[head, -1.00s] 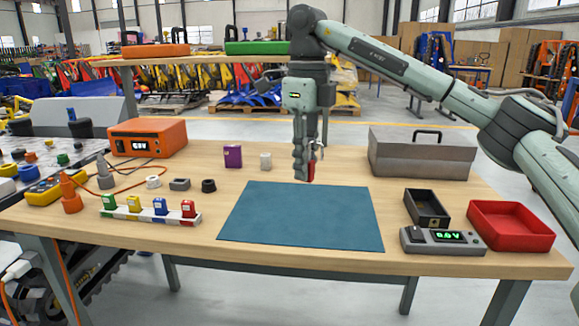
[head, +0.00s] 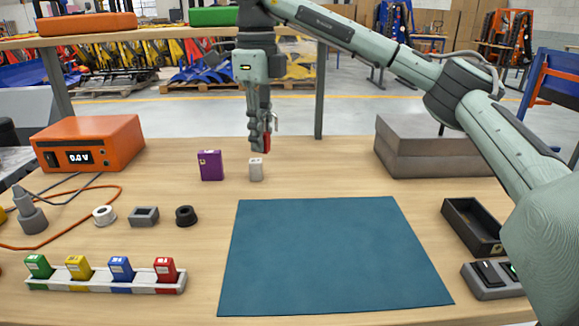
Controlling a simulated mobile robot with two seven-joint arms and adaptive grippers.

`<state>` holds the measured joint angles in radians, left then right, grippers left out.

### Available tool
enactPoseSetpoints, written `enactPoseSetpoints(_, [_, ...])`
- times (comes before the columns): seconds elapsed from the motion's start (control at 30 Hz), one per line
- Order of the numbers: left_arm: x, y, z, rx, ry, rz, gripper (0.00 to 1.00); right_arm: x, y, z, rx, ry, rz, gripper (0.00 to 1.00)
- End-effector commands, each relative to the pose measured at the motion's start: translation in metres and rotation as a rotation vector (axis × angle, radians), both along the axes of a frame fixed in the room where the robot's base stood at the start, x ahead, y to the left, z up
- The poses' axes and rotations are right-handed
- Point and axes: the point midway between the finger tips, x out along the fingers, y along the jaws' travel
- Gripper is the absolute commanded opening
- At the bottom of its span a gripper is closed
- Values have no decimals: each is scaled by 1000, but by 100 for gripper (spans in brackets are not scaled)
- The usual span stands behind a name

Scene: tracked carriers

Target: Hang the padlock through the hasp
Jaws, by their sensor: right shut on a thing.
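My right gripper (head: 261,140) hangs fingers down over the back part of the table. It is shut on a small red thing with a thin metal loop, which looks like the padlock (head: 267,143). The fingers cover part of it. In the picture it shows just above a small pale grey block (head: 256,170); the gap between them is hard to judge. A purple block (head: 210,166) stands left of the pale one. I cannot make out a hasp for certain. My left gripper is not in view.
A blue-green mat (head: 330,255) lies bare in front. A grey toolbox (head: 440,155) and a black tray (head: 470,232) are at right.

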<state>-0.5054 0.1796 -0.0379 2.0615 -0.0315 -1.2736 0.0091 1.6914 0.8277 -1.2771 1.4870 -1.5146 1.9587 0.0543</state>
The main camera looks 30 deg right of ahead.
Motion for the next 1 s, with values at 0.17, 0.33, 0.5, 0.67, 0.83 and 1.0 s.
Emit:
enactPoseSetpoints(0.17, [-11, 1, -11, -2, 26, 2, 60, 9, -41, -24, 0, 2, -8, 0])
enactPoseSetpoints(0.33, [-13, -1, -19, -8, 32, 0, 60, 19, -75, -46, 0, 1, -5, 0])
enactPoseSetpoints(0.5, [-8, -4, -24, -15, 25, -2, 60, 25, -96, -58, 1, -1, -2, 0])
enactPoseSetpoints(0.67, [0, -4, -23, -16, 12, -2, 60, 25, -100, -67, -1, 1, 0, 0])
enactPoseSetpoints(0.83, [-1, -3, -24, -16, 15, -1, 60, 25, -100, -90, -1, 3, -1, 0])
enactPoseSetpoints(1.0, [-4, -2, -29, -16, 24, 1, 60, 25, -100, -102, 1, -1, -1, 0])
